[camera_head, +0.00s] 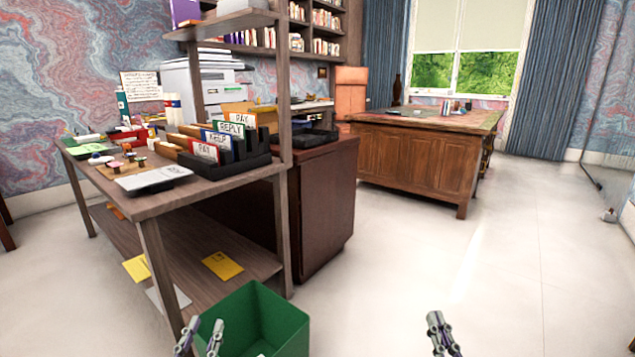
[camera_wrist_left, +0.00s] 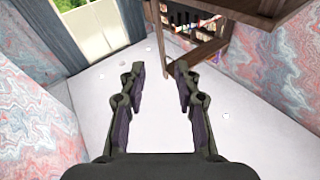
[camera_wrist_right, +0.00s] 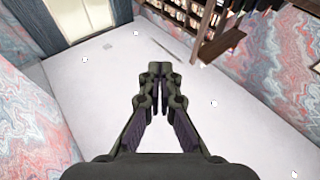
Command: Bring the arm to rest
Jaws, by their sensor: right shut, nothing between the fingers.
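My left gripper (camera_head: 203,333) is at the bottom of the head view, in front of the green bin. Its two fingers stand apart with nothing between them, and the left wrist view shows the same open gap (camera_wrist_left: 160,85). My right gripper (camera_head: 437,322) is at the bottom right of the head view, over bare floor. In the right wrist view its fingertips meet (camera_wrist_right: 160,72) and hold nothing. Neither gripper visibly touches anything.
A green bin (camera_head: 280,322) stands low beside a wooden shelf desk (camera_head: 150,203) with file trays (camera_head: 225,155) and papers. A dark cabinet (camera_head: 325,210) and a large wooden desk (camera_head: 410,160) stand behind. The pale floor (camera_head: 500,260) to the right is clear.

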